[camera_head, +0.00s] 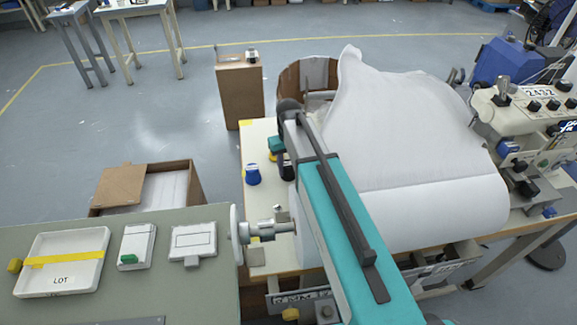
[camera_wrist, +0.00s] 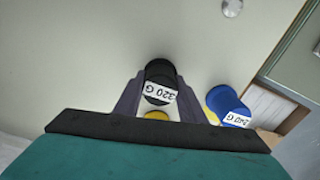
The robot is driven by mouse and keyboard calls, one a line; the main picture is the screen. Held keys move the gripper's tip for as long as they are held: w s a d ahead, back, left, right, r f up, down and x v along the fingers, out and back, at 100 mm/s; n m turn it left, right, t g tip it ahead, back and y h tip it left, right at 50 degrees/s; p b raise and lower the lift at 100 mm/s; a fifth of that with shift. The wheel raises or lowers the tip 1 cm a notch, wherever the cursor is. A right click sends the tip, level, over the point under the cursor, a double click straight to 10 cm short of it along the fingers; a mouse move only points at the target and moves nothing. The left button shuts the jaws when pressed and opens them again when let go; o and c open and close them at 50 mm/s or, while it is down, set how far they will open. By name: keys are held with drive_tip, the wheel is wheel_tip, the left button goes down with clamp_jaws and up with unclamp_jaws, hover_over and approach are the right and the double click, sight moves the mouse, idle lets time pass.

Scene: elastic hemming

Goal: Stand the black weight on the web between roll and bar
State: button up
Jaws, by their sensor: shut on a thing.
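The black weight (camera_wrist: 160,83), labelled 320 G, sits between the two dark fingers of my gripper (camera_wrist: 158,100) in the wrist view. My gripper is shut on it. A yellow patch shows just below it. In the head view my gripper (camera_head: 286,168) is low at the left part of the wooden table, right beside a blue weight, and the black weight is hard to tell from the dark fingers. The white web (camera_head: 410,150) spreads to the right of my arm. The roll end (camera_head: 308,240) is partly hidden by my arm. I cannot clearly make out the bar.
The blue weight (camera_head: 253,174), labelled 240 G in the wrist view (camera_wrist: 228,106), stands close to my gripper. A sewing machine (camera_head: 530,130) stands at the right. A green-grey bench (camera_head: 120,300) with a tray (camera_head: 62,265) is at the lower left.

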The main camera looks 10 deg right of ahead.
sight(288, 163)
drive_tip(key=shift+f, duration=0.15)
drive_tip(key=o, duration=1.3)
drive_tip(key=shift+r, duration=0.2)
wheel_tip(288, 163, up, 12)
drive_tip(key=b, duration=0.3)
drive_tip(key=shift+o, duration=0.4)
